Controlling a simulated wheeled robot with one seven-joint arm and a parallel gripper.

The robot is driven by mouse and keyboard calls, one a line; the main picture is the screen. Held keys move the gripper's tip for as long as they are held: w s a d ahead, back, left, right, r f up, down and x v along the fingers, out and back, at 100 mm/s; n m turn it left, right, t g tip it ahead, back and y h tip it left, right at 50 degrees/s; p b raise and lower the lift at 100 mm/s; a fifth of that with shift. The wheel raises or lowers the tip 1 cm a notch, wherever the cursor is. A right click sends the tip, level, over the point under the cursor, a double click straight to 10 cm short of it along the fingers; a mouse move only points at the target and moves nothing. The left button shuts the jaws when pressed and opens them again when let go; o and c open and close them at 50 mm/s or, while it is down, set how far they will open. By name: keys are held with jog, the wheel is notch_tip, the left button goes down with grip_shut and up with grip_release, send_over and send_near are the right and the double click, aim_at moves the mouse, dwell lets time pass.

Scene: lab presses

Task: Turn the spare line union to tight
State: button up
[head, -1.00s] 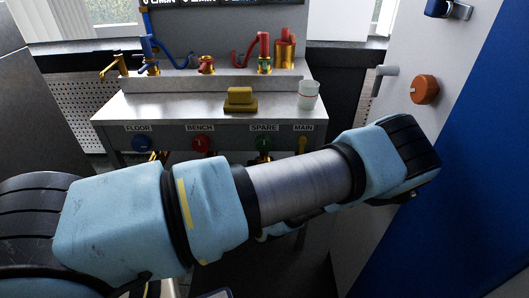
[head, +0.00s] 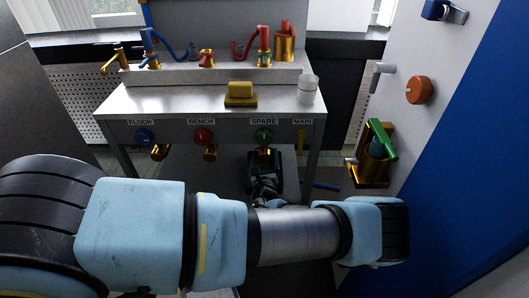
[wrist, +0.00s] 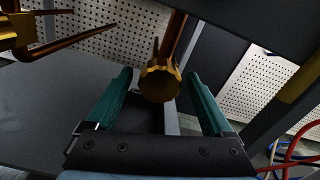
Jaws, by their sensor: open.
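The spare line union (wrist: 160,84) is a gold knurled nut on a copper-coloured pipe, under the bench. In the head view it shows small below the SPARE label (head: 264,122) and the green knob (head: 264,135). My gripper (wrist: 159,75) is open, with one green finger on each side of the nut. A gap shows between the nut and each finger in the wrist view. In the head view my gripper (head: 264,158) is below the green knob, and my arm hides part of the space under the bench.
Gold fittings hang under the BENCH (head: 210,153) and FLOOR (head: 160,152) labels. The bench (head: 180,100) carries a yellow block (head: 240,93) and a white cup (head: 308,90). A gold valve with a green handle (head: 382,140) is on the right wall. Red and blue hoses (wrist: 290,155) show low right in the wrist view.

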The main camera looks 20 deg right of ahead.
jog(key=shift+x, duration=1.25)
grip_shut()
jog(key=shift+r+m+p, duration=0.2)
jog(key=shift+m+p, duration=0.6)
jog(key=shift+p, duration=0.1)
jog(key=shift+a+f+m+p, duration=0.15)
jog(key=shift+m+p, duration=0.35)
jog(key=shift+m, duration=0.7)
grip_release()
jog(key=shift+s, duration=0.1)
